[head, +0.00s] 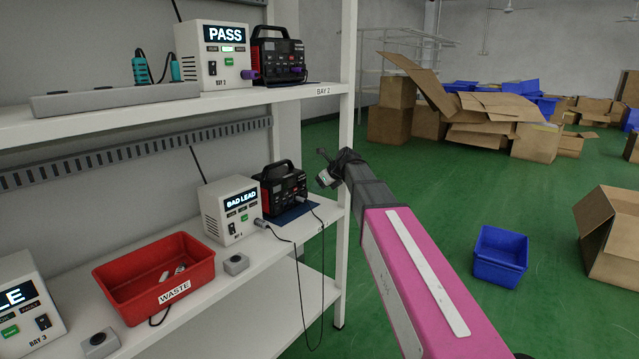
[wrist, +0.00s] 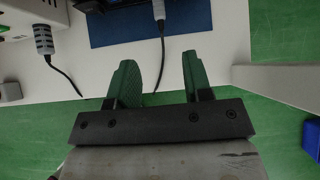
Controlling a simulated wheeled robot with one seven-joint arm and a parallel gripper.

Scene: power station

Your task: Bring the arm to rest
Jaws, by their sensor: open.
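My arm (head: 415,275), with its pink link, reaches up from the bottom of the head view toward the shelf rack. My gripper (head: 328,170) is small and dark there, near the rack's front post. In the wrist view my gripper (wrist: 157,70) is open, its two green fingers apart with nothing between them. Beyond them lie a white shelf surface, a blue mat (wrist: 150,22) and a dark cable (wrist: 160,50) with a grey plug.
On the lower shelf (head: 215,285) stand a tester reading BAD LEAD (head: 232,208), a black power unit (head: 282,185) and a red WASTE bin (head: 155,280) holding small pieces. Cables hang off the shelf edge. A blue crate (head: 500,257) and cardboard boxes stand on the green floor.

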